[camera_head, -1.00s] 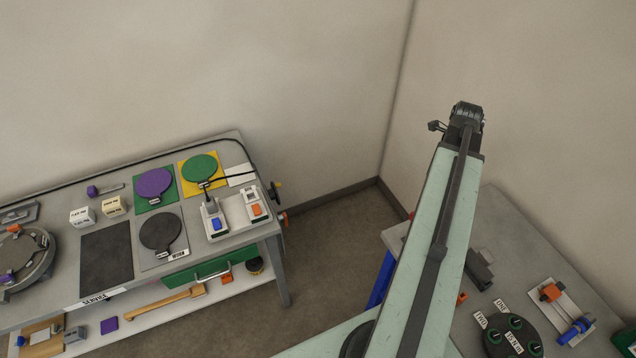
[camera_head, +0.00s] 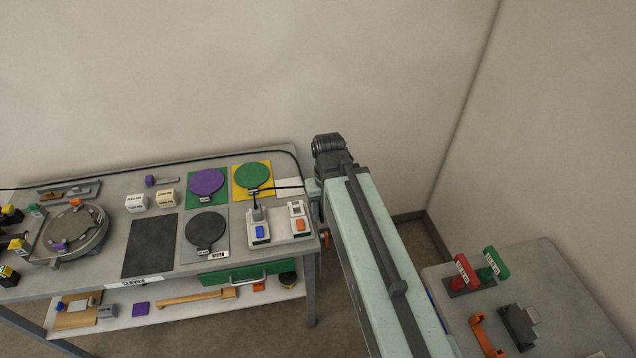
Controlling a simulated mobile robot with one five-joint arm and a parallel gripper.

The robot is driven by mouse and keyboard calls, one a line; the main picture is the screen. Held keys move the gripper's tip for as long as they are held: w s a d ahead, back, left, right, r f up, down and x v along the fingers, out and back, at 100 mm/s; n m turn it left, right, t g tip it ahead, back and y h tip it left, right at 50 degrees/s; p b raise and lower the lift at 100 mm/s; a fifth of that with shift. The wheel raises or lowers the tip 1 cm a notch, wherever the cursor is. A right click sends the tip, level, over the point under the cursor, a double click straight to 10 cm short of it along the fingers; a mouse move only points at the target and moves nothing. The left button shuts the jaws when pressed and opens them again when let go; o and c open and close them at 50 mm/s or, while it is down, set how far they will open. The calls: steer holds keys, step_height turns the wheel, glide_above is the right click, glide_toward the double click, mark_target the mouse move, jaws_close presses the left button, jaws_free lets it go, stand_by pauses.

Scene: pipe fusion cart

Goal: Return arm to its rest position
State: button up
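The bench carries a purple disc (camera_head: 207,182), a green disc (camera_head: 252,175), a black disc (camera_head: 205,229), switch boxes and a round clamp. A second table (camera_head: 565,300) at right holds a red handle (camera_head: 462,270) and a green one (camera_head: 497,262). Floor shows between them.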

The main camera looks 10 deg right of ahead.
step_height(320, 180, down, 14)
steer(key=b, duration=1.3)
steer(key=shift+r, duration=0.15)
